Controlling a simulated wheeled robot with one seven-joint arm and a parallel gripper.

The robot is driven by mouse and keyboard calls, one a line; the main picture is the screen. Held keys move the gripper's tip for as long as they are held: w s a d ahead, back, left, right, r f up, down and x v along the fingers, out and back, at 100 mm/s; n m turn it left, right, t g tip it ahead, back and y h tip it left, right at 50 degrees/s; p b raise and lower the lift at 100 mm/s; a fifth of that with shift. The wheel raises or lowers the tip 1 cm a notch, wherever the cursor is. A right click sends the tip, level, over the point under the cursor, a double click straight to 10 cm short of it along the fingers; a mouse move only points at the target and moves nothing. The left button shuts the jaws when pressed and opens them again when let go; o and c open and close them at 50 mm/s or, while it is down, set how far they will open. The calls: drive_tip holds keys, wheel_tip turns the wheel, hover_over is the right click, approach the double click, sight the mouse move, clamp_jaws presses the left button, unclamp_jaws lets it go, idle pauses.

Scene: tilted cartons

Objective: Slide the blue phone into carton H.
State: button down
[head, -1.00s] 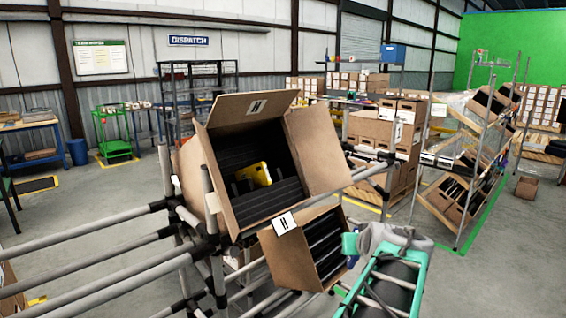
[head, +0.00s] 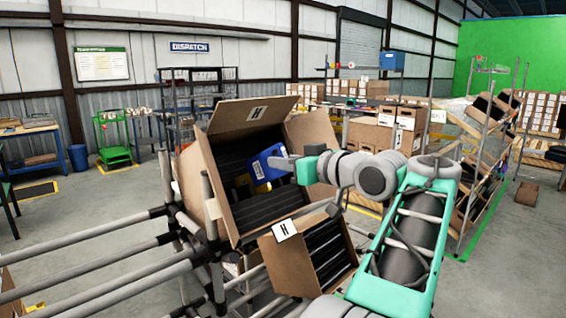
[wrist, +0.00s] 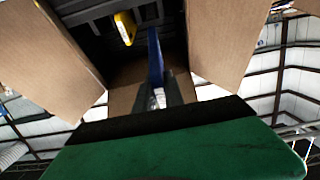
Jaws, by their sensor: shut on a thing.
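The blue phone (head: 262,166) is held by my gripper (head: 283,164) in front of the open mouth of the upper carton H (head: 205,178). That carton is tilted on the rack, with a raised flap marked H and dark slotted dividers inside. In the wrist view the phone (wrist: 155,58) is seen edge-on between the carton walls, pointing into the opening. I cannot tell how deep its tip is. A yellow phone (wrist: 125,28) sits inside the carton, left of the blue one; in the head view it is mostly hidden.
Grey pipe rack rails (head: 110,262) run to the left. The carton's right flap (head: 312,136) stands close to my gripper. Another rack (head: 485,150) stands at right.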

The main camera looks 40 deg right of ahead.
sight(264, 178)
drive_tip(key=shift+f+t, duration=0.1)
drive_tip(key=shift+t, duration=0.2)
drive_tip(key=shift+w+f+b, duration=0.4)
drive_tip(key=shift+w+f, duration=0.25)
drive_tip(key=shift+w, duration=0.25)
drive_tip(key=shift+w+f+b, duration=0.35)
drive_tip(key=shift+w+f, duration=0.3)
drive_tip(key=shift+w, duration=0.25)
drive_tip(key=shift+s+f+b, duration=0.25)
drive_tip(key=shift+f+b, duration=0.35)
drive_tip(key=shift+b, duration=0.05)
drive_tip(key=shift+w, duration=0.1)
drive_tip(key=shift+w+f, duration=0.2)
drive_tip(key=shift+w, duration=0.15)
drive_tip(key=shift+f, duration=0.1)
drive_tip(key=shift+w+f+b, duration=0.3)
drive_tip(key=shift+w, duration=0.3)
drive_tip(key=shift+w+f+b, duration=0.25)
drive_tip(key=shift+w, duration=0.3)
drive_tip(key=shift+w, duration=0.1)
